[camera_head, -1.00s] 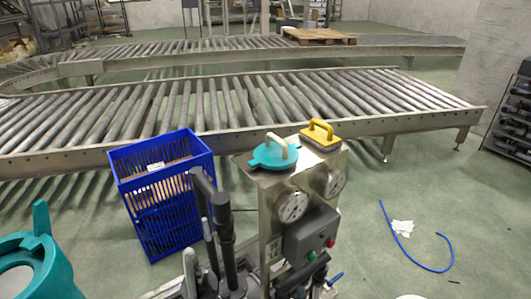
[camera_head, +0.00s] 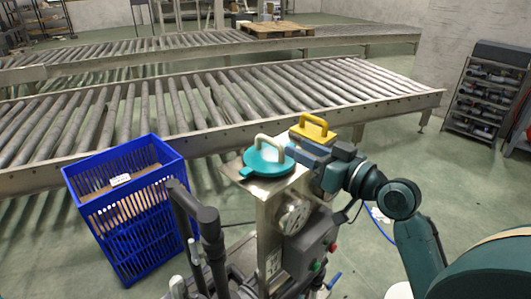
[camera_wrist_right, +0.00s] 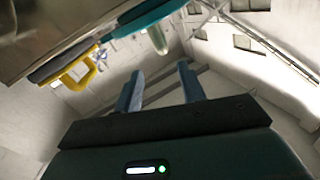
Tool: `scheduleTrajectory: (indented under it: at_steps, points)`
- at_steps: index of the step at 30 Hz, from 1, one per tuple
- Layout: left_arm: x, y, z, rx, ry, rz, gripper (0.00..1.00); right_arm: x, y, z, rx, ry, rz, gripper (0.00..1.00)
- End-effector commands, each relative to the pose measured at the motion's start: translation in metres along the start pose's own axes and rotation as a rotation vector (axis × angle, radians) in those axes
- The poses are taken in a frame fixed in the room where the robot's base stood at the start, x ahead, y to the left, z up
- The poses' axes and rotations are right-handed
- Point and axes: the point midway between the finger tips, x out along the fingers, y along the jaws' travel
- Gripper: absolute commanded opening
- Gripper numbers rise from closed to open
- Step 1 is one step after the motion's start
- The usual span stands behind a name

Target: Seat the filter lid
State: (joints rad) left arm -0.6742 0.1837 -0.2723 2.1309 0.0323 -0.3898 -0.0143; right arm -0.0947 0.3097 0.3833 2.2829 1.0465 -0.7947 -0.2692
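A round teal lid (camera_head: 267,165) with a pale arched handle (camera_head: 270,145) lies on top of the metal filter unit. Its handle also shows at the top of the right wrist view (camera_wrist_right: 158,40). A yellow lid with a yellow handle (camera_head: 313,124) sits behind it to the right; its handle also shows in the right wrist view (camera_wrist_right: 82,72). My right gripper (camera_head: 302,153) is just right of the teal lid and in front of the yellow one. In the right wrist view its two fingers (camera_wrist_right: 160,86) are apart with nothing between them. My left gripper is out of view.
A blue slatted crate (camera_head: 125,205) stands left of the unit. A roller conveyor (camera_head: 200,115) runs behind. Gauges (camera_head: 293,217), a grey control box (camera_head: 310,240) and a dark upright pipe (camera_head: 208,225) crowd the front. A shelf rack (camera_head: 485,95) stands right.

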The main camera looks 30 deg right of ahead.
Motion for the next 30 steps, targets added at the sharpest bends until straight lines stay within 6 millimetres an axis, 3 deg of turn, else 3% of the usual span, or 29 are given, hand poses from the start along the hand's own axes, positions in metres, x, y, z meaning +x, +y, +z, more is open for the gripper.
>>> scheduleTrajectory:
  at_steps: [7, 18, 27, 30]
  points:
    - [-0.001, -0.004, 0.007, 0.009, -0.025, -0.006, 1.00, 0.023, 0.000, 0.001, 0.001, 0.000, 0.001, 0.40]
    - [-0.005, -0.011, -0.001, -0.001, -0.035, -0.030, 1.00, 0.069, -0.007, 0.009, 0.003, 0.000, 0.002, 0.40]
    - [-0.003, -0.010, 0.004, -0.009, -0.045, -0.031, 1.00, 0.073, -0.006, 0.011, 0.001, -0.002, 0.003, 0.40]
    - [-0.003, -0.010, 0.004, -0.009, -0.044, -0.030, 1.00, 0.073, -0.006, 0.011, 0.001, -0.002, 0.003, 0.32]
